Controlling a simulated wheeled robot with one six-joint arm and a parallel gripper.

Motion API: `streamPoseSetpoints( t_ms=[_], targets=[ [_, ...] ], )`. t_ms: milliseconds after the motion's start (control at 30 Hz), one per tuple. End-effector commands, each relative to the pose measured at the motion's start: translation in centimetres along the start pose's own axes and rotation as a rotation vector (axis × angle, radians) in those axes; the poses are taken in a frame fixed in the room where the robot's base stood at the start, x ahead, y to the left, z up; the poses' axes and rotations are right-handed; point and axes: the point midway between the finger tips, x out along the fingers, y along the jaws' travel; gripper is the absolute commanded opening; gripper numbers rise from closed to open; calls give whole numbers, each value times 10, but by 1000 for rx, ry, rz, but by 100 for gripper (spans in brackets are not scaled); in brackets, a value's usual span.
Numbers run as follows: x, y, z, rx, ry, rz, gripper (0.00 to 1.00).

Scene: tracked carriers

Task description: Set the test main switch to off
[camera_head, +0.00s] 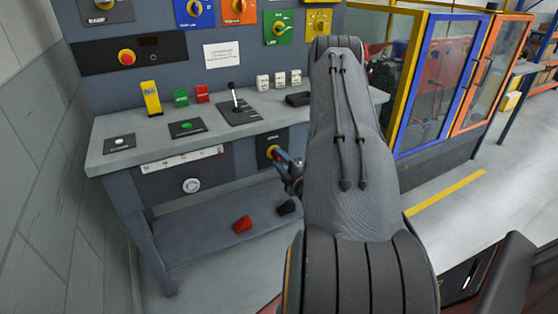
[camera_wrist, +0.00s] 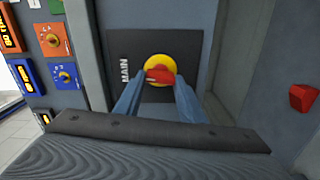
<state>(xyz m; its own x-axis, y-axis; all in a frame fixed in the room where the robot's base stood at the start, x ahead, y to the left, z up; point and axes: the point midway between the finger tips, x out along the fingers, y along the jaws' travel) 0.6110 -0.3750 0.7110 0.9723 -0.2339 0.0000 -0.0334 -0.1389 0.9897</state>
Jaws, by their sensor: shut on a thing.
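The main switch has a red handle (camera_wrist: 160,75) on a round yellow base (camera_wrist: 157,66), set on a black plate marked MAIN (camera_wrist: 122,70). In the head view the switch (camera_head: 270,153) is on the front of the bench, below its top. My gripper (camera_wrist: 160,84) is shut on the red handle, with a blue finger on each side. In the wrist view the handle lies across the picture, slightly tilted. In the head view my gripper (camera_head: 284,158) is at the switch, and my arm covers what is right of it.
Coloured rotary switches sit on the panel above. A red pedal (camera_head: 242,224) and a dark pedal (camera_head: 286,207) lie below. A glass-doored cage (camera_head: 430,85) stands behind my arm.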

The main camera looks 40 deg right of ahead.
Motion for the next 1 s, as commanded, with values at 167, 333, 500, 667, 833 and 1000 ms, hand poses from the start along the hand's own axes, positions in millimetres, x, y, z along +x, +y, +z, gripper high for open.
streamPoseSetpoints(
  t_ms=[167,333,500,667,833,1000],
  targets=[
    [0,0,-1,-82,2,0,14],
    [0,-1,-1,-125,2,0,14],
    [0,-1,-1,-143,2,0,14],
    [0,-1,-1,-144,3,0,14],
    [0,-1,-1,-144,3,0,14],
    [0,-1,-1,-143,2,0,55]
  ],
)
